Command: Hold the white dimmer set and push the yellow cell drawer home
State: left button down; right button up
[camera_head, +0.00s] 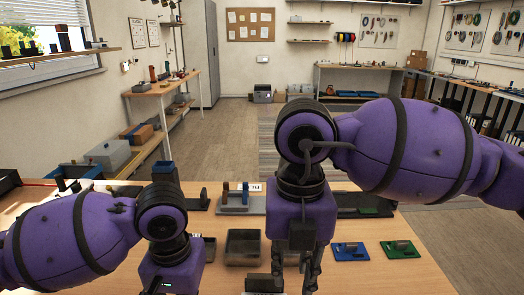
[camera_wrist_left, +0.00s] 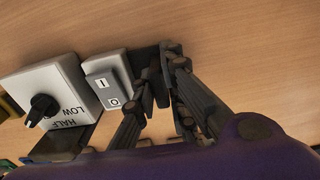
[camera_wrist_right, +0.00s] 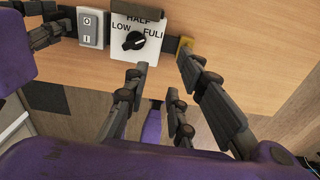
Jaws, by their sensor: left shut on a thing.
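The white dimmer (camera_wrist_right: 120,48) has a black knob and LOW, HALF and FULL marks. It also shows in the left wrist view (camera_wrist_left: 68,77), with a grey I/O switch (camera_wrist_left: 104,84) beside it. My left gripper (camera_wrist_left: 163,78) is shut on the dark end piece beyond the switch. The yellow cell drawer (camera_wrist_right: 184,46) is at the dimmer's opposite end, partly hidden by my right gripper's finger. How far it stands out is unclear. My right gripper (camera_wrist_right: 163,64) is open and empty, fingertips apart, close to the dimmer and drawer. Its fingers show in the head view (camera_head: 311,272).
A grey open bin (camera_head: 245,247), a blue plate (camera_head: 349,251) and a green plate (camera_head: 400,249) are on the wooden table (camera_head: 420,275). A grey stand with pegs (camera_head: 240,205) is farther back.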

pick_arm(q)
jog(key=shift+d, duration=0.1)
pick_arm(e)
jog(key=d, duration=0.1)
jog(key=d+f, duration=0.1)
jog(key=d, duration=0.1)
jog(key=w+d+f, duration=0.1)
jog(key=shift+w+d+f, duration=0.1)
jog(key=shift+d+f, duration=0.1)
jog(key=shift+d, duration=0.2)
jog(key=shift+w+d+r, duration=0.15)
jog(key=shift+w, duration=0.05)
jog(key=shift+f, duration=4.45)
grip_shut()
